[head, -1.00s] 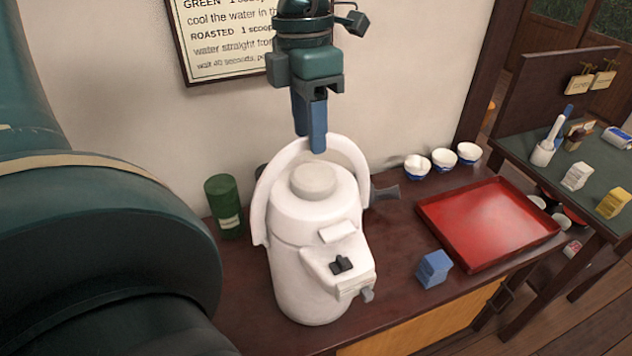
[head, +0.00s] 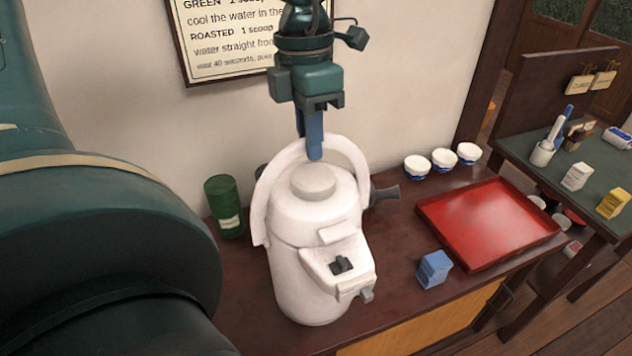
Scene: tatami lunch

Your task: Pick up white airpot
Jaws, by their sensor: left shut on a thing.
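The white airpot (head: 305,265) stands upright on the dark wooden counter, in the middle of the head view. Its white carrying handle (head: 350,165) arches up over the lid. My left gripper (head: 315,150) points down from above, with its blue fingers at the top of the handle. It is shut on the handle; one finger hides most of the other and the grip itself. The airpot's base appears to rest on the counter. My right gripper is not in the view.
A green canister (head: 224,206) stands left of the airpot. A dark handle (head: 384,194) of a mostly hidden object sticks out behind it. To the right are a blue box (head: 434,269), a red tray (head: 490,222) and white-and-blue cups (head: 444,160). A wall sign (head: 225,40) hangs behind.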

